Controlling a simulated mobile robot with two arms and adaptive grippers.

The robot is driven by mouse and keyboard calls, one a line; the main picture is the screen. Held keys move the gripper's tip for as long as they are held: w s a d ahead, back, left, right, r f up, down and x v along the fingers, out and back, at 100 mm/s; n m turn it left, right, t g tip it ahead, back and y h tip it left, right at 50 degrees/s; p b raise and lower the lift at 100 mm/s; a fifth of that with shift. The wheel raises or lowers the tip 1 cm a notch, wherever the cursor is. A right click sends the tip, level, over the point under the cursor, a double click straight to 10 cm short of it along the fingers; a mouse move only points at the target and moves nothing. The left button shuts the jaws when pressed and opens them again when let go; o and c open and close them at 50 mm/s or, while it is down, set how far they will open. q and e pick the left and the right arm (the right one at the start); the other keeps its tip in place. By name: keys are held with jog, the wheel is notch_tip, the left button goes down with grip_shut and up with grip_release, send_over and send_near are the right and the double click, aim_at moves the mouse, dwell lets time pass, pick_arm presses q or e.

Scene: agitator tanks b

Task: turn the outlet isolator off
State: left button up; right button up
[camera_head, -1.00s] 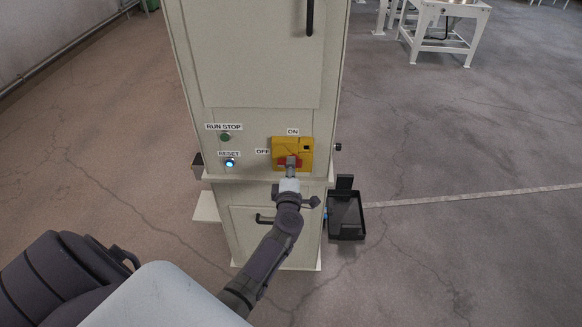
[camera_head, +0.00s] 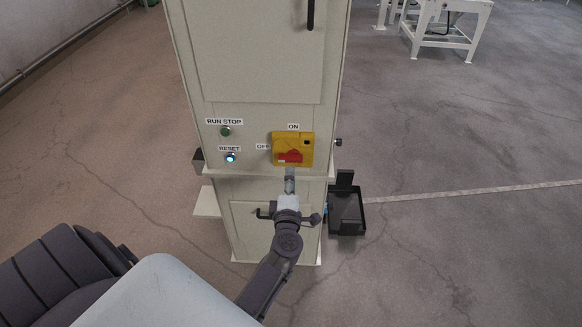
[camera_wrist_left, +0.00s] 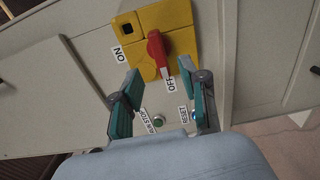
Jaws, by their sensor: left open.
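The outlet isolator (camera_head: 306,143) is a yellow switch plate with a red handle (camera_head: 289,156) on the front of a grey cabinet. ON is printed above it and OFF to its left. My left gripper (camera_head: 290,174) is just below and in front of the plate, open and empty. In the left wrist view its two teal fingers (camera_wrist_left: 159,70) stand apart, with the handle seen beyond the gap. My right gripper is not in view.
A green RUN STOP button (camera_head: 225,131) and a lit blue RESET button (camera_head: 230,157) sit left of the isolator. A ledge (camera_head: 250,174) runs below the panel. A black tray (camera_head: 347,226) is at the cabinet's lower right. Open floor lies around.

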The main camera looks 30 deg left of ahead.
pick_arm(q)
jog(key=shift+v, duration=2.4)
jog(key=s+d+f+m+g+h, duration=0.1)
jog(key=s+d+f+m+h, duration=0.3)
jog(key=f, duration=0.4)
jog(key=s+d+f+m+g+h, duration=0.1)
jog(key=d+f+m+h, duration=0.15)
jog(key=f+m, duration=0.45)
jog(key=s+d+f+m+g+h, duration=0.1)
jog(key=s+d+f+m+h, duration=0.3)
jog(key=f, duration=0.5)
jog(key=s+d+f+m+g+p, duration=0.15)
jog(key=s+f+m+g, duration=0.4)
jog(key=s+f, duration=0.7)
jog(key=s+a+f+m+g, duration=0.2)
jog(key=s+f+m, duration=0.1)
jog(key=s, duration=0.7)
jog(key=s+a+f+m+g, duration=0.2)
jog(key=s+f+m+g, duration=0.1)
jog(key=s, duration=0.7)
jog(key=shift+s+f+g+y, duration=0.35)
jog(key=shift+s+f+y, duration=0.1)
jog(key=shift+f, duration=0.15)
jog(key=shift+w+m, duration=0.15)
jog(key=shift+m, duration=0.1)
